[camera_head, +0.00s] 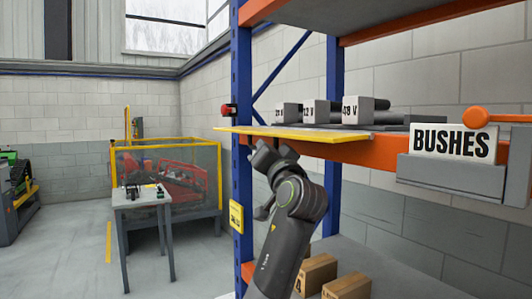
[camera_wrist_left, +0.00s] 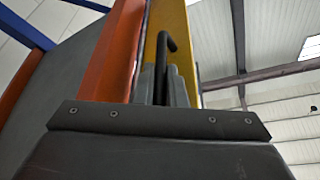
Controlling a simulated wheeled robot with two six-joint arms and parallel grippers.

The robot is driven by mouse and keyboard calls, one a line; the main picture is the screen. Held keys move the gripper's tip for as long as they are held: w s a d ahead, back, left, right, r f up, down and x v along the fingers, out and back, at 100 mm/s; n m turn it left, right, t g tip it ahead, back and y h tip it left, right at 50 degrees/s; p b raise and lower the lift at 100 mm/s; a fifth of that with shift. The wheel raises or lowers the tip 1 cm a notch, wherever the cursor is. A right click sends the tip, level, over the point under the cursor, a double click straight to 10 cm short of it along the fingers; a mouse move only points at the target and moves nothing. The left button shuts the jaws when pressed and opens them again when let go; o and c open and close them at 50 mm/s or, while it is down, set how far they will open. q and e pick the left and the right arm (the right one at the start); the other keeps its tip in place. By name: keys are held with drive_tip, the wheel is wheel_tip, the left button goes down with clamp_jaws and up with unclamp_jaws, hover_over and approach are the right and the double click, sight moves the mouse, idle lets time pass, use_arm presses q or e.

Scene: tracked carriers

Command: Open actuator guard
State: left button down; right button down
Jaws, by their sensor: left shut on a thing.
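The actuator guard (camera_head: 300,134) is a yellow panel at the front edge of an orange shelf beam. In the head view it lies nearly flat, seen almost edge-on, jutting out from the shelf. My left gripper (camera_head: 268,152) is just under it. In the left wrist view the yellow guard (camera_wrist_left: 180,35) runs beside the orange beam. There my left gripper (camera_wrist_left: 162,85) is shut on a bent black handle (camera_wrist_left: 171,45) at the guard. The handle is hidden in the head view. My right gripper is not in view.
Blocks with dark cylinders, one marked 48 V (camera_head: 357,111), stand on the shelf behind the guard. A blue upright (camera_head: 241,180) with a red button (camera_head: 228,111) is close left. A BUSHES sign (camera_head: 455,141) is right. Cardboard boxes (camera_head: 316,274) sit below.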

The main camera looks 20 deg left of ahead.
use_arm(q)
drive_tip(key=c, duration=1.5)
unclamp_jaws()
drive_tip(key=b+v, duration=0.6)
drive_tip(key=v, duration=1.1)
drive_tip(key=shift+s+f, duration=0.15)
